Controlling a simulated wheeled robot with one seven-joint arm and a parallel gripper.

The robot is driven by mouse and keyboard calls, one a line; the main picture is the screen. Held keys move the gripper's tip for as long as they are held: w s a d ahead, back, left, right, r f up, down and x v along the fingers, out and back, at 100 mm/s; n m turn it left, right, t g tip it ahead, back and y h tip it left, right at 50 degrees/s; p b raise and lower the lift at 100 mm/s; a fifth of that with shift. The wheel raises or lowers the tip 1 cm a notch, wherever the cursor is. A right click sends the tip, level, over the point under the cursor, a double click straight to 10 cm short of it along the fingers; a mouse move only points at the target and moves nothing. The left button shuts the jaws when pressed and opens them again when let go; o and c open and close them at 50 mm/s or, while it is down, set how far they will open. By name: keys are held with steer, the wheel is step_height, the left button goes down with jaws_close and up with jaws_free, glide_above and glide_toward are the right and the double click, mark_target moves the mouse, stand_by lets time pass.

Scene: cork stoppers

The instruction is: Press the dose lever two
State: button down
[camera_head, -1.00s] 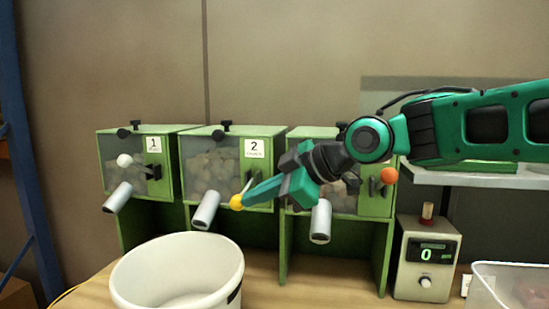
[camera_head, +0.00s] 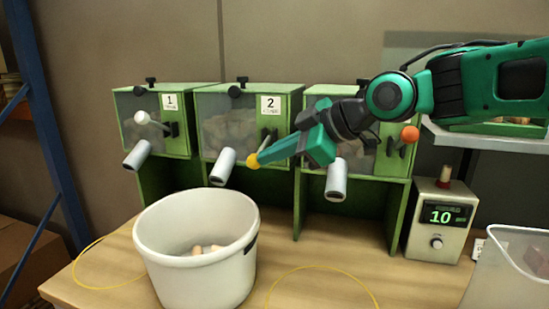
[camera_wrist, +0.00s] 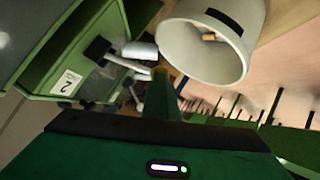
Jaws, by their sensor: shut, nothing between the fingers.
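Dispenser two (camera_head: 245,103) is a green box with a clear front, a "2" label and cork pieces inside. Its lever ends in a yellow knob (camera_head: 253,160), low beside the grey spout (camera_head: 223,167). My gripper (camera_head: 263,156) is shut and empty, its tip at the yellow knob, apparently touching it. In the wrist view the yellow knob (camera_wrist: 160,69) is partly hidden behind my finger. The white bucket (camera_head: 195,225) stands below with a few corks (camera_head: 205,249) in it. The counter (camera_head: 441,217) reads 10.
Dispenser one (camera_head: 152,105) with a white knob stands left; dispenser three (camera_head: 327,93) with an orange knob (camera_head: 409,134) stands right, partly behind my arm. A clear bin (camera_head: 510,265) is at the right front. A yellow cable crosses the wooden bench.

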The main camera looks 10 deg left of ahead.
steer(key=shift+d, duration=0.1)
steer(key=v, duration=1.3)
steer(key=shift+s+d, duration=0.3)
steer(key=shift+s, duration=0.1)
